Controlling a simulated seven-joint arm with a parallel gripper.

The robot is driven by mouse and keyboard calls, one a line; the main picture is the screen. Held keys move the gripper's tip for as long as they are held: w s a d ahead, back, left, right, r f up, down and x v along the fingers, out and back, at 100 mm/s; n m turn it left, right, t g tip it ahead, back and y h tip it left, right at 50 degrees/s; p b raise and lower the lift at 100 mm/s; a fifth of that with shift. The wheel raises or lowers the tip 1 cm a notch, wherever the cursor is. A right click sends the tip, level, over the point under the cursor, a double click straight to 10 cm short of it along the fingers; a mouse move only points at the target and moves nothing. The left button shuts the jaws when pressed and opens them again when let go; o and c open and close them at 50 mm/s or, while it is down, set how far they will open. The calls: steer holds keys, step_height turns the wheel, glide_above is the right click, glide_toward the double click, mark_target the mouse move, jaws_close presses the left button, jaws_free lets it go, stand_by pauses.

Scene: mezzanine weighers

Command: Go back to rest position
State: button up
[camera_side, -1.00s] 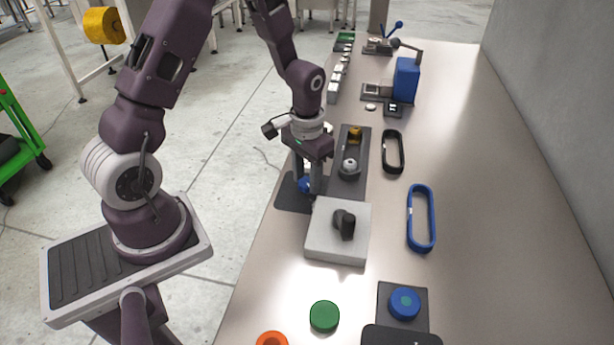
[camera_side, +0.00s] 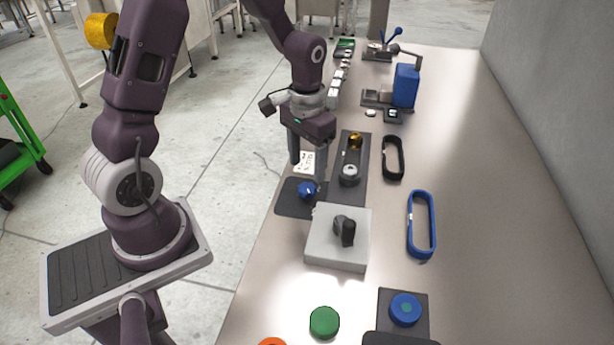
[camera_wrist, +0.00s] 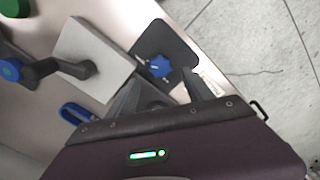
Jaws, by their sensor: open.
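My gripper (camera_side: 307,165) is open and empty in the side view. It hangs above the table's left edge, behind and above a blue knob (camera_side: 307,190) on a dark plate (camera_side: 290,204). In the wrist view my gripper's fingers (camera_wrist: 165,98) are spread, with the blue knob (camera_wrist: 159,67) beyond them and apart from them. A small white card with print (camera_side: 304,161) shows between the fingers in the side view.
A grey box with a black handle (camera_side: 325,255) stands in front of the dark plate. A dark tray with a brass weight (camera_side: 355,142) lies right of my gripper. Black (camera_side: 393,158) and blue (camera_side: 421,225) loops lie further right. Green (camera_side: 324,322) and blue (camera_side: 405,308) round pieces are near.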

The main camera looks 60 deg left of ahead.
steer(key=shift+r, duration=0.5)
steer(key=s+d+r+t, duration=0.2)
steer(key=s+d+r, duration=0.1)
steer(key=r, duration=0.6)
steer(key=s+d+r+m+t, duration=0.1)
steer(key=s+d+r, duration=0.1)
steer(key=s+r, duration=0.2)
steer(key=s+d+r+m+t, duration=0.1)
steer(key=s+d+r+t, duration=0.1)
steer(key=s, duration=0.9)
step_height(320, 180, up, 3)
steer(key=shift+d+f+t, duration=0.1)
steer(key=shift+d+t, duration=0.2)
steer(key=shift+d, duration=0.5)
